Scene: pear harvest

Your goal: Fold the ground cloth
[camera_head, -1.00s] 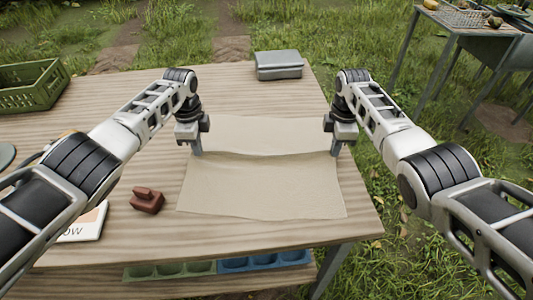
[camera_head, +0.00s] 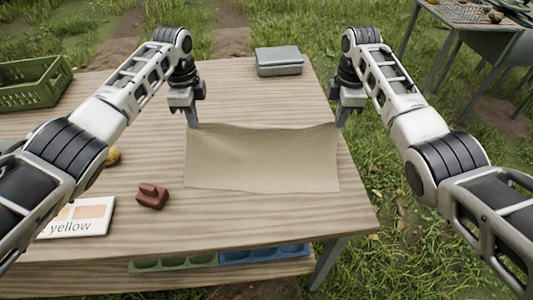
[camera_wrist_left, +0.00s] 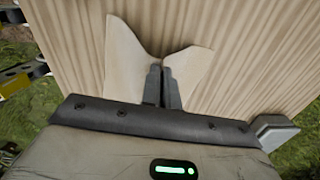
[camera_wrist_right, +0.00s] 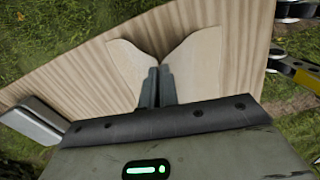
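The beige ground cloth (camera_head: 262,162) lies on the wooden table, its far edge raised between my two grippers and its near part on the tabletop. My left gripper (camera_head: 193,123) is at the cloth's far left corner. In the left wrist view its fingers (camera_wrist_left: 161,85) are closed together on the cloth (camera_wrist_left: 128,50). My right gripper (camera_head: 342,122) is at the far right corner. In the right wrist view its fingers (camera_wrist_right: 157,85) are closed together on the cloth (camera_wrist_right: 190,58). The cloth's underside and any layers beneath are hidden.
A red-brown block-like object (camera_head: 152,196) and a card reading "yellow" (camera_head: 80,217) lie left of the cloth. A grey case (camera_head: 279,61) stands at the table's back edge. A green crate (camera_head: 33,84) is at the far left. Bare wood (camera_head: 255,98) lies beyond the cloth.

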